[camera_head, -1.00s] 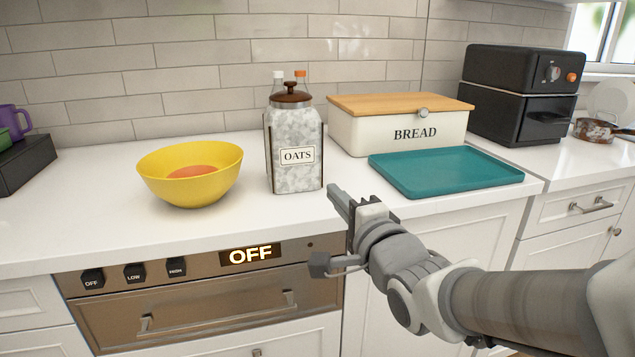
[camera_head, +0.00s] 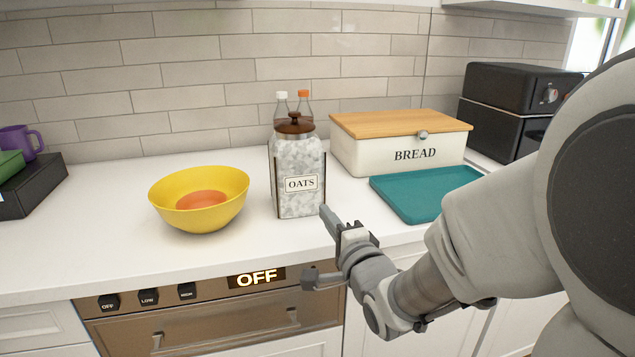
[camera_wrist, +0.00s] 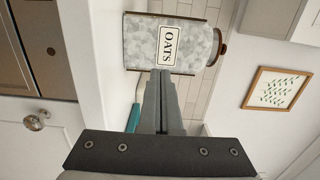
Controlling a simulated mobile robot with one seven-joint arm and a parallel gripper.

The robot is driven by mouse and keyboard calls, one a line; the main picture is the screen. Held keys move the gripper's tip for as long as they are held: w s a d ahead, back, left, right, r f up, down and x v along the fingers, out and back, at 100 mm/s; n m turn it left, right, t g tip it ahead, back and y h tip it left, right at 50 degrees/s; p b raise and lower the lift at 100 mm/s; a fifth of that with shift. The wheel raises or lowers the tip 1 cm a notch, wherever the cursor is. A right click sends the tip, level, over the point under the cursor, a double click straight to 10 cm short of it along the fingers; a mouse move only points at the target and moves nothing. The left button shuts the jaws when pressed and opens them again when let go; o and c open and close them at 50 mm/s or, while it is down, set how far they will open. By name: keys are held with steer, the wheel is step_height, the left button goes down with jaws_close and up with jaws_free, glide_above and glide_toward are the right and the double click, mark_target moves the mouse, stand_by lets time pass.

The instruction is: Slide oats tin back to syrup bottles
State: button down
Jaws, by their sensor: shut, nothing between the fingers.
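The oats tin (camera_head: 299,180) is a marbled grey-white canister with an OATS label and a brown knobbed lid. It stands upright on the white counter. Two syrup bottles, one with a white cap (camera_head: 281,97) and one with an orange cap (camera_head: 303,95), stand close behind it, mostly hidden by it. My gripper (camera_head: 325,212) is shut and empty, in front of the tin near its lower right edge. In the wrist view the tin (camera_wrist: 150,45) appears sideways just beyond the shut fingers (camera_wrist: 162,75); I cannot tell whether they touch it.
A yellow bowl (camera_head: 200,212) with something orange inside stands left of the tin. A cream bread box (camera_head: 360,154) with a wooden lid and a teal tray (camera_head: 400,203) are to the right. A black toaster oven (camera_head: 490,130) stands further right. Bare counter lies between bowl and tin.

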mark_target(307, 188)
steer(key=b+x, duration=0.1)
steer(key=x, duration=0.8)
steer(key=shift+b, duration=0.35)
